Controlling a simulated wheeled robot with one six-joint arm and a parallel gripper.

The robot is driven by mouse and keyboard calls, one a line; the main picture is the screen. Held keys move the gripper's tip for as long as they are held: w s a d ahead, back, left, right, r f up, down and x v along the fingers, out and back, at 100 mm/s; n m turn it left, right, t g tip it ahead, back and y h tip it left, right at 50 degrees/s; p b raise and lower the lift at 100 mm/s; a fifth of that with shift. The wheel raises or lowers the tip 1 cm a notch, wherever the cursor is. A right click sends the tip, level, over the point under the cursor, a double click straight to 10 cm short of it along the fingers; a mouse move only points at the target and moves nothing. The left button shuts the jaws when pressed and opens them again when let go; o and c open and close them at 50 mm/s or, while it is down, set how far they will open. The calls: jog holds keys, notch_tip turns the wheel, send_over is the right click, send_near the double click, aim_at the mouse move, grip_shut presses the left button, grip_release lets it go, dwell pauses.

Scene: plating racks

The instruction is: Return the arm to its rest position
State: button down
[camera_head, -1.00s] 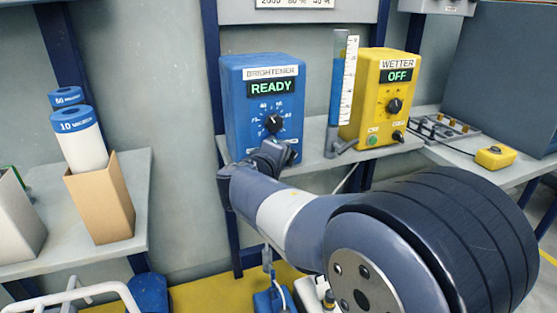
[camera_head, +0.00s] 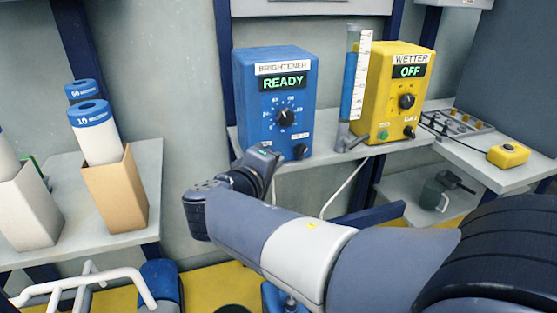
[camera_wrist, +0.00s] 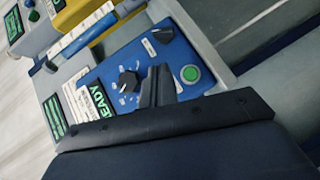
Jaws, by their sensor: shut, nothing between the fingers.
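My gripper (camera_head: 262,160) is in front of the lower left of the blue brightener box (camera_head: 305,75), apart from its dial as far as I can see. The box's display reads READY. In the wrist view my gripper's dark fingers (camera_wrist: 158,85) are together and empty. They appear over the blue box's panel (camera_wrist: 118,62), between its black dial (camera_wrist: 129,82) and its lit green button (camera_wrist: 190,73). My arm reaches across the lower part of the head view from the right.
A yellow wetter box (camera_head: 398,65) reading OFF and a blue tube (camera_head: 350,80) stand on the same shelf (camera_head: 335,152). At left, a cardboard holder (camera_head: 117,190) carries a white cylinder (camera_head: 98,135). A yellow button box (camera_head: 508,155) sits at right.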

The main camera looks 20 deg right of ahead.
dwell(0.3)
jog(key=w+d+f, duration=0.1)
jog(key=w, duration=0.1)
jog(key=w+d+f+n+h+b, duration=0.1)
jog(key=w, duration=0.1)
jog(key=w+d+f+n+h, duration=0.1)
jog(key=w, duration=0.1)
jog(key=shift+w+d+f+t+b, duration=0.1)
jog(key=shift+w+f+t+b, duration=0.2)
jog(key=shift+t+b, duration=0.1)
jog(key=shift+w+a+f+n+t+h, duration=0.35)
jog(key=shift+w+a+n+t, duration=0.15)
jog(key=shift+w+a+t, duration=0.1)
send_near(289, 149)
jog(key=shift+a+r+p, duration=0.15)
jog(key=shift+a+p, duration=0.25)
jog(key=shift+a, duration=0.5)
jog(key=shift+w, duration=0.1)
